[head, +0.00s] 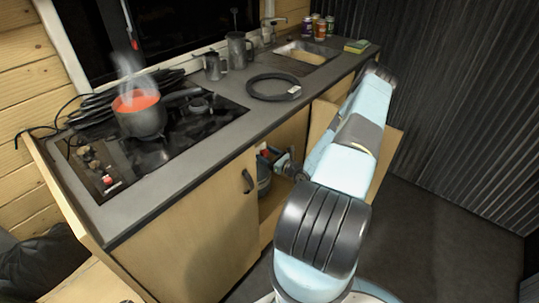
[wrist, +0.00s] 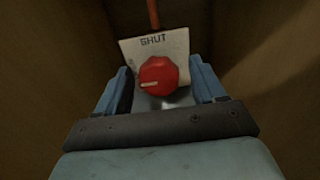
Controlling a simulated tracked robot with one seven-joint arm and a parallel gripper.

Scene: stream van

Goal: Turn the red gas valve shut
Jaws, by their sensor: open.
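The red gas valve (wrist: 159,75) is a round knob with a pale line pointing left. It shows in the wrist view between the two blue fingers of my gripper (wrist: 163,84). The fingers are open, one on each side, with a gap on both sides of the knob. A white card (wrist: 176,45) marked "SHUT" stands behind the knob. In the head view a bit of red, likely the valve (head: 265,153), shows atop a grey gas bottle (head: 264,178) inside the cupboard, beside my gripper (head: 281,163).
An orange hose (wrist: 153,14) runs up above the valve. Cupboard walls (wrist: 55,70) stand close on both sides. A steaming pot (head: 139,116) sits on the hob, and a black hose coil (head: 273,96) lies on the counter. The cupboard door (head: 388,150) is open.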

